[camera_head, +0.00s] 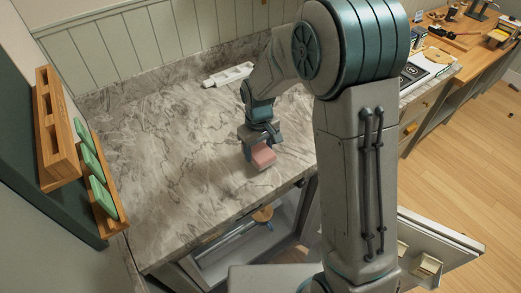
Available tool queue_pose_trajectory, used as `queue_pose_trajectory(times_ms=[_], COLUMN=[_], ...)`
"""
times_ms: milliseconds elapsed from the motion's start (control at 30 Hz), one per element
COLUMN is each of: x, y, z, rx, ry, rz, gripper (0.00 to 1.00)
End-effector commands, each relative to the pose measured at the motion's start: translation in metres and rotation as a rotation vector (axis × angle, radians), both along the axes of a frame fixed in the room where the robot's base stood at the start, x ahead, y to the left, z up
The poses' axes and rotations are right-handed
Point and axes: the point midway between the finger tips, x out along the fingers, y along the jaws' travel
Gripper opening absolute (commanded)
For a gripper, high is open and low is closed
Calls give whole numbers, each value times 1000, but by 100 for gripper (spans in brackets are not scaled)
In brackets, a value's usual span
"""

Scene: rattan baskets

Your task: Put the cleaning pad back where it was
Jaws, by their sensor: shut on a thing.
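My fingers are small and partly hidden in this view.
A wooden rack (57,133) with several green pieces (98,183) hangs on the dark panel at left. A white object (228,75) lies at the back of the marble counter (165,140). The counter's middle is clear.

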Motion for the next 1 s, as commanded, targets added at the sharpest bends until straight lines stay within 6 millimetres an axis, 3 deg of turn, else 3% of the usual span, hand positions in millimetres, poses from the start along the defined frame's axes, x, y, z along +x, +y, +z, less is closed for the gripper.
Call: queue_pose_trajectory(times_ms=[167, 533, 567, 633, 1000], x=[-1, -1, -1, -1, 0], y=[1, 1, 1, 1, 1], z=[-17, -23, -23, -21, -17], rx=[0, 0, 0, 0, 0], ry=[2, 0, 0, 0, 0], rz=[2, 4, 4, 4, 3], gripper=[33, 33, 61, 80, 80])
